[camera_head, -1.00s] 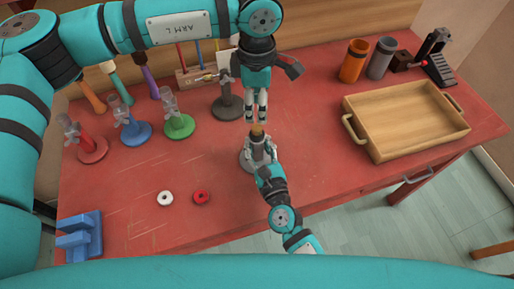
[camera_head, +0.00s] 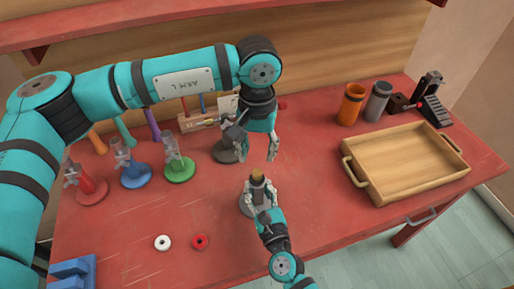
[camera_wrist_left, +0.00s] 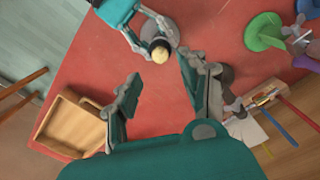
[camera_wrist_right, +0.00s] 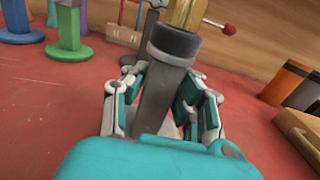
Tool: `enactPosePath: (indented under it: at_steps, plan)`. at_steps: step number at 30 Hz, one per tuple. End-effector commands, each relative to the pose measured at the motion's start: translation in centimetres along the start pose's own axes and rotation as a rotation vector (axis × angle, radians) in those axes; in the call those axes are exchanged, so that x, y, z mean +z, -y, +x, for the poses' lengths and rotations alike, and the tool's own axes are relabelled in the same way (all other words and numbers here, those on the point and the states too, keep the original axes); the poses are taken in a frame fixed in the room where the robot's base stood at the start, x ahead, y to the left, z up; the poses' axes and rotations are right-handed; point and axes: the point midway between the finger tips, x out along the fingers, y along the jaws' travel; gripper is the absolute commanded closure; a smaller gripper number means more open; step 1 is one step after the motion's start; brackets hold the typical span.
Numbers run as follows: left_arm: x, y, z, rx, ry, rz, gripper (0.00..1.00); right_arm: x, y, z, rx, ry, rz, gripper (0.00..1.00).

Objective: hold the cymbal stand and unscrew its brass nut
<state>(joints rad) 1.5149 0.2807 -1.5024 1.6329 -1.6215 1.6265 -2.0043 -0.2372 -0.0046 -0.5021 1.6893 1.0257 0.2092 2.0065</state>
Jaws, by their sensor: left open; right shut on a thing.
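The cymbal stand is a grey post (camera_wrist_right: 158,98) on a round grey base (camera_head: 245,204), standing at the middle front of the red table. My right gripper (camera_head: 260,196) is shut around its post from the front. A brass nut (camera_head: 257,175) sits at the top of the post, above a dark collar (camera_wrist_right: 174,42). The brass nut also shows from above in the left wrist view (camera_wrist_left: 160,54). My left gripper (camera_head: 271,154) is open and empty, above and behind the nut, apart from it. Its spread fingers also show in the left wrist view (camera_wrist_left: 160,85).
Red (camera_head: 91,188), blue (camera_head: 135,175) and green (camera_head: 180,170) stands are at the left, with a dark grey stand (camera_head: 222,152) behind. A white ring (camera_head: 163,242) and a red ring (camera_head: 200,241) lie in front. A wooden tray (camera_head: 405,163) is right. The table between stand and tray is clear.

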Motion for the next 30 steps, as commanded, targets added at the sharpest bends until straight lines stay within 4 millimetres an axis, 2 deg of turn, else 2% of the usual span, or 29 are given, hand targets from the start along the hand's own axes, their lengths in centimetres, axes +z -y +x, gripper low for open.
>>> enactPosePath:
  at_steps: [3, 6, 10, 16, 24, 30]
  plan:
    - [0.0, 0.0, 0.1, 0.000, 0.001, 0.263, 0.57, 0.0, 0.0, 0.0, 0.000, -0.001, 0.000, 1.00]
    - [0.0, 0.0, 0.1, 0.000, 0.001, 0.439, 0.57, 0.0, 0.0, 0.0, 0.000, -0.001, 0.000, 1.00]
    - [0.0, 0.0, 0.0, 0.000, 0.001, 0.587, 0.57, 0.0, 0.0, 0.0, 0.000, -0.001, 0.000, 1.00]
    - [0.0, 0.0, 1.1, 0.000, 0.002, 0.655, 0.57, 0.0, 0.0, 0.0, 0.000, -0.001, 0.000, 1.00]
    - [0.1, 0.1, 5.2, 0.000, 0.004, 0.653, 0.57, 0.0, 0.0, 0.0, 0.000, -0.001, 0.000, 1.00]
    - [0.0, 0.1, 7.4, 0.000, 0.002, 0.653, 0.57, 0.0, 0.0, 0.0, 0.000, -0.001, 0.000, 1.00]
